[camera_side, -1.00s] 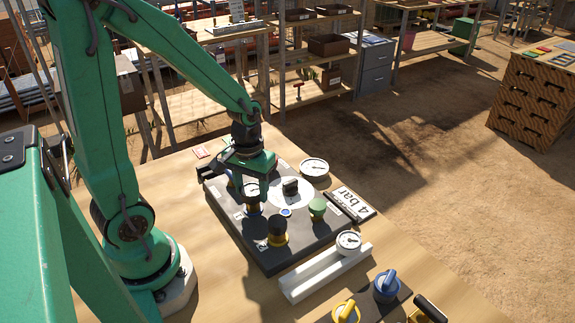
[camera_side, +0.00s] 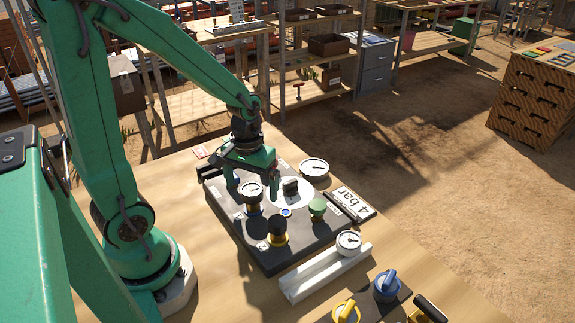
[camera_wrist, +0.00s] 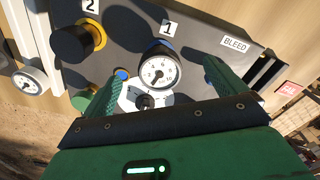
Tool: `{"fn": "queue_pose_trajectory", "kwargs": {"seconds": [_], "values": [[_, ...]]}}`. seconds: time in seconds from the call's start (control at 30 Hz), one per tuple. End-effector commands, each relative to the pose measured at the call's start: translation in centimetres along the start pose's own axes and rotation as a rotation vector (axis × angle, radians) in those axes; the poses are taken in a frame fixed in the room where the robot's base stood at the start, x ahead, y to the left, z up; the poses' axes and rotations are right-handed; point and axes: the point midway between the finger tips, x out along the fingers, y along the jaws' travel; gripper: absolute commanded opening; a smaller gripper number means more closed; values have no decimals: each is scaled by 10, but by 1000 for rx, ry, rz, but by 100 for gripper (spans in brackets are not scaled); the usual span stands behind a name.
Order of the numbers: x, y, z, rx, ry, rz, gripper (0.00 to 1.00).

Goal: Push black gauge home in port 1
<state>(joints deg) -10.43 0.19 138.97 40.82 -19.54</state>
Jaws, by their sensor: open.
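The black gauge (camera_side: 251,190) has a white dial and stands upright at port 1 of the dark manifold block (camera_side: 235,222). In the wrist view the gauge (camera_wrist: 157,71) sits beside the "1" label (camera_wrist: 167,26), dial facing the camera. Its stem is largely hidden under the dial, so I cannot tell how deep it sits. My gripper (camera_side: 256,178) is open just behind and above the gauge. In the wrist view its green fingers (camera_wrist: 163,68) are spread wide, one on each side of the gauge and apart from it.
A black-capped yellow fitting (camera_side: 277,231) stands at port 2. A green knob (camera_side: 317,208) and a white disc with a dark knob (camera_side: 291,189) are on the block. Another gauge (camera_side: 314,168) lies behind it; one more (camera_side: 348,241) sits at the white rack (camera_side: 325,272). The "4 bar" sign (camera_side: 352,203) stands right.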

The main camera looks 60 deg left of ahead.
Motion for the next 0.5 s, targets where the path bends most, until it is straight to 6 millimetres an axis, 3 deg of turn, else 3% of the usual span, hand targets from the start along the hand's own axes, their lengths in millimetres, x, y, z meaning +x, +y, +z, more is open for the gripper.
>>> {"fn": "queue_pose_trajectory", "kwargs": {"seconds": [0.5], "values": [[-44,0,0,0,2,1,96]]}}
